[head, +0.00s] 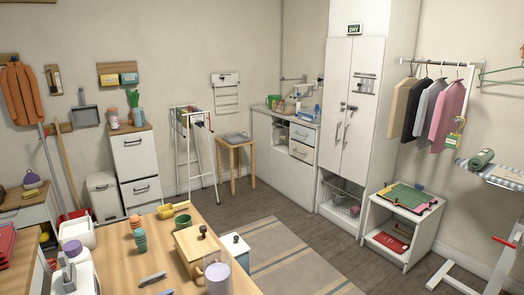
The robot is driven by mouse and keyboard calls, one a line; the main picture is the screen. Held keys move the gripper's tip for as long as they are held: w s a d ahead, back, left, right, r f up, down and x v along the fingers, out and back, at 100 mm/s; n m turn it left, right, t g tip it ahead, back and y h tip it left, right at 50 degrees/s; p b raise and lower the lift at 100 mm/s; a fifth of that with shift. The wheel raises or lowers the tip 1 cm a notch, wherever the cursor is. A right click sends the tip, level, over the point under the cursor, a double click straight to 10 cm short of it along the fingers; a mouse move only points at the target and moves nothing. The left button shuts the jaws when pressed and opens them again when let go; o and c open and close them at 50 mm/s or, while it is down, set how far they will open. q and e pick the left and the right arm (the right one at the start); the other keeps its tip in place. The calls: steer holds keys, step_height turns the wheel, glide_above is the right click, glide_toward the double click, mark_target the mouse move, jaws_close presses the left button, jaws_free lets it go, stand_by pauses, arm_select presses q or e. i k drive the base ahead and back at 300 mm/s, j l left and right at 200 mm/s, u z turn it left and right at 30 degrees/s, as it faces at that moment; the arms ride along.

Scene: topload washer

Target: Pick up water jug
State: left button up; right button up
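A clear, jug-like vessel with a purple upper part (217,276) stands near the front edge of the wooden table, cut off by the bottom of the head view. It looks most like the water jug, but its handle cannot be made out. It stands in front of a wooden box with a dark knob (196,246), overlapping it in the picture. Neither of my grippers shows in the head view.
The wooden table (172,222) also bears a yellow scoop (172,209), stacked coloured cups (139,238) and a grey tool (152,279). A white container with a dark knob (235,248) stands beside the box. A striped rug (290,260) and bare floor lie beyond.

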mark_target(139, 114)
steer(key=i+u, duration=0.15)
steer(key=i, duration=0.95)
